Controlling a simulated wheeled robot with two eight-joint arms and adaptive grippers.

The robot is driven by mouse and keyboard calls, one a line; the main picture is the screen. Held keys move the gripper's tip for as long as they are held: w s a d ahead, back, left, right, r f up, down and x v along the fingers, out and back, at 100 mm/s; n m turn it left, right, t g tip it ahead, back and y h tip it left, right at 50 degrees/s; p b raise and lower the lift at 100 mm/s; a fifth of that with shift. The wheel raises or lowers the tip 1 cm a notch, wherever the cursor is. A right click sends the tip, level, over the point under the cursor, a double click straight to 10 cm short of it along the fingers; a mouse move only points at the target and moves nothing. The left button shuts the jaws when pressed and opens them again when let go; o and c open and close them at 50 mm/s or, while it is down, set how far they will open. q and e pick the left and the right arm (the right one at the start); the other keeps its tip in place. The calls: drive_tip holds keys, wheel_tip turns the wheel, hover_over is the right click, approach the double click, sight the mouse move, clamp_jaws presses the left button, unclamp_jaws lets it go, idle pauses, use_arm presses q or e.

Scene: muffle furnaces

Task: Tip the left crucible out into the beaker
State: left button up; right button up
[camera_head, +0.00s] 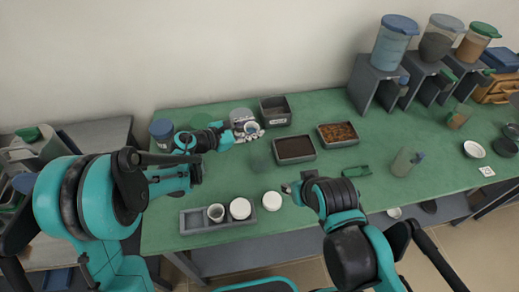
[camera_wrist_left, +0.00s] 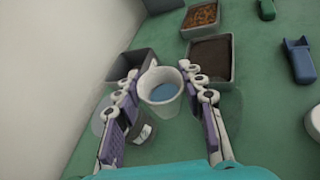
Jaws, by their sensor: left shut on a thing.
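My left gripper (camera_head: 250,130) is shut on a small white crucible. In the left wrist view my left gripper's fingers (camera_wrist_left: 168,100) stand on either side of the crucible (camera_wrist_left: 160,95), whose open mouth shows blue contents. The crucible is above the table, towards the back. A clear glass vessel, seemingly the beaker (camera_head: 261,160), stands just in front of my left gripper in the head view; in the wrist view it is partly hidden behind a finger. My right gripper (camera_head: 290,188) is low over the front of the table, right of a loose white lid (camera_head: 272,201); its jaws are unclear.
A dark-filled tray (camera_head: 295,149), an empty grey tray (camera_head: 275,110) and a brown-filled tray (camera_head: 338,133) lie nearby.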

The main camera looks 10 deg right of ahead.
use_arm(q)
drive_tip(key=shift+s+m+t+b, duration=0.2)
drive_tip(key=shift+m+t+b, duration=0.6)
drive_tip(key=shift+m, duration=0.5)
idle(1.6)
drive_tip(key=shift+s+d+f+m+t+b, duration=0.2)
drive_tip(key=shift+m+t+b, duration=0.2)
drive_tip(key=shift+m+b, duration=0.35)
drive_tip(key=shift+s+d+f+m+t+b, duration=0.1)
drive_tip(key=shift+s+f+m+t+b, duration=0.1)
drive_tip(key=shift+m+t+b, duration=0.4)
idle(2.0)
drive_tip(key=shift+m, duration=0.25)
idle(0.5)
drive_tip(key=shift+m, duration=0.3)
drive_tip(key=shift+s+f, duration=0.1)
drive_tip(key=shift+f, duration=0.05)
drive_tip(key=shift+m, duration=0.3)
